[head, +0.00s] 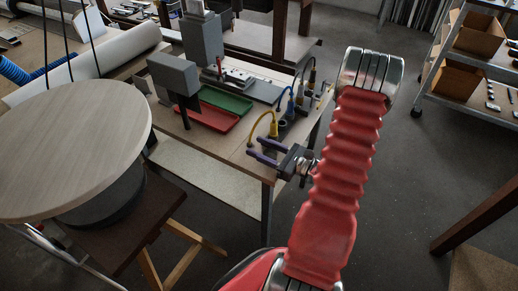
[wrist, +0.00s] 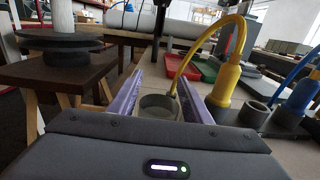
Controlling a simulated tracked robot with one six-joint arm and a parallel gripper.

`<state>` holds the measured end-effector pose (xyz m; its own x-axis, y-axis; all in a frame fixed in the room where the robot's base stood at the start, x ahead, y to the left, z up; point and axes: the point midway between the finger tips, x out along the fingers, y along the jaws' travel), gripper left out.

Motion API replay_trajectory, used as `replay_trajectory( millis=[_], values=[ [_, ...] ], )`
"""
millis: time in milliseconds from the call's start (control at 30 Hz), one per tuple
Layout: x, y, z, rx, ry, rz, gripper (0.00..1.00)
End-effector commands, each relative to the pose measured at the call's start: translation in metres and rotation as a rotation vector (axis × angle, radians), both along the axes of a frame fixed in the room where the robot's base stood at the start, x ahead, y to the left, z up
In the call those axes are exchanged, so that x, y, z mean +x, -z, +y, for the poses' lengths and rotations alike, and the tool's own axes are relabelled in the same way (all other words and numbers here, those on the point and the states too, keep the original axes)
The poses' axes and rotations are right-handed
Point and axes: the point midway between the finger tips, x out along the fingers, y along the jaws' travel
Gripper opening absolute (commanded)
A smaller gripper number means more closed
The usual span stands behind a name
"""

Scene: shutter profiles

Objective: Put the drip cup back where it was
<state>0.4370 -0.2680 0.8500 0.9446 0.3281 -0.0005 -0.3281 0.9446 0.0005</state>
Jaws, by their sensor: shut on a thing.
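The drip cup, a grey round open-topped cup (wrist: 158,103), sits between the two purple fingers of my gripper (wrist: 160,78) in the wrist view. The fingers are shut on it, one on each side. The curved yellow spout (wrist: 236,22) comes down at the cup's rim. In the head view my gripper (head: 262,150) is at the front edge of the workbench (head: 212,142), by the yellow spout. I cannot make out the cup clearly there. Whether the cup rests on the bench or is held just above it cannot be told.
Blue (head: 291,103) and dark spouted bottles stand in a row beside the yellow one (wrist: 224,85). A grey ring (wrist: 254,113) stands right of the yellow bottle. Red (head: 203,115) and green (head: 226,100) trays lie behind. A round-topped stand (head: 75,150) is at left.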

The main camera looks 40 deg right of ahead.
Motion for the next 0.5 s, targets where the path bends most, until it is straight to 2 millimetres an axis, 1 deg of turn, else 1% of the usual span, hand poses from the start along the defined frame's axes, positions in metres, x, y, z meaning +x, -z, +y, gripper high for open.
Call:
replay_trajectory(
  millis=[333, 367, 500],
  values=[
    [0.0002, 0.0052, 0.0002, 0.000, 0.000, 0.000, 0.19],
    [0.0002, 0.0051, 0.0002, 0.000, -0.001, 0.000, 0.46],
    [0.0002, 0.0049, 0.0003, 0.000, -0.001, 0.000, 0.56]
  ],
)
